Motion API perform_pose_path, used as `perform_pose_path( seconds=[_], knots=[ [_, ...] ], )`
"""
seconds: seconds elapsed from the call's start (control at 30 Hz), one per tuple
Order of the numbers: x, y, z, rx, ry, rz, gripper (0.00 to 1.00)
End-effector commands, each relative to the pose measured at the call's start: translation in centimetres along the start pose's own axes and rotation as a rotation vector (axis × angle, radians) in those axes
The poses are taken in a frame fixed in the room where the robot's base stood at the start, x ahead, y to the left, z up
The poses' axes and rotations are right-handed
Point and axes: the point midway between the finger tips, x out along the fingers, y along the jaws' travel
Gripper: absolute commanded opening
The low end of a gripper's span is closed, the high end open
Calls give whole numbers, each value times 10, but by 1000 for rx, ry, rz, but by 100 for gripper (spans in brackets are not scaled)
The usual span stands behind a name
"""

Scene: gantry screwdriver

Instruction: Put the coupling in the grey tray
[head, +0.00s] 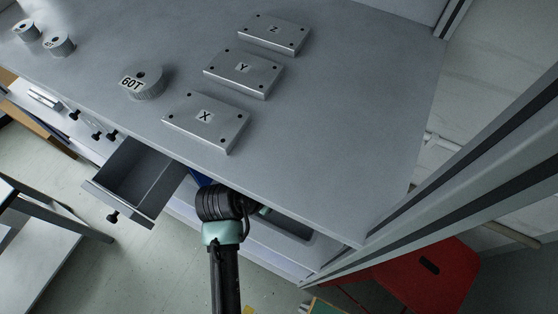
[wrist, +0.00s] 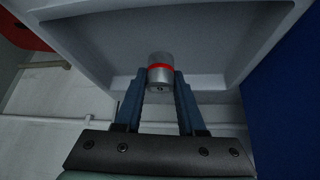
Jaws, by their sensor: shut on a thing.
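The coupling (wrist: 160,74), a short silver cylinder with a red band, is between the fingers of my gripper (wrist: 162,84) in the wrist view. The gripper is shut on it. The grey tray (wrist: 95,50) fills the upper part of the wrist view, with raised walls at its sides. The coupling shows in front of the tray's inside; whether it touches the tray floor, I cannot tell. In the head view my gripper and the coupling are hidden at my arm's far end, by the table edge. A grey recess, probably the tray (head: 291,224), shows partly below that edge.
The grey tabletop (head: 330,110) overhangs this place. It bears plates marked X (head: 205,118), Y (head: 243,69) and Z (head: 274,31), and a gear marked 60T (head: 142,83). An open drawer (head: 135,180) juts out at left. A blue panel (wrist: 290,105) stands close at right.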

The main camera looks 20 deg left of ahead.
Motion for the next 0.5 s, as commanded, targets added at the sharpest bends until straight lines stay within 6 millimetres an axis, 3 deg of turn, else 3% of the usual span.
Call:
perform_pose_path(
  seconds=[0.17, 0.5],
  knots=[
    [10, 0, -14, -1, 0, -1, 0],
    [39, 0, 5, -1, -1, -1, 0]
  ],
)
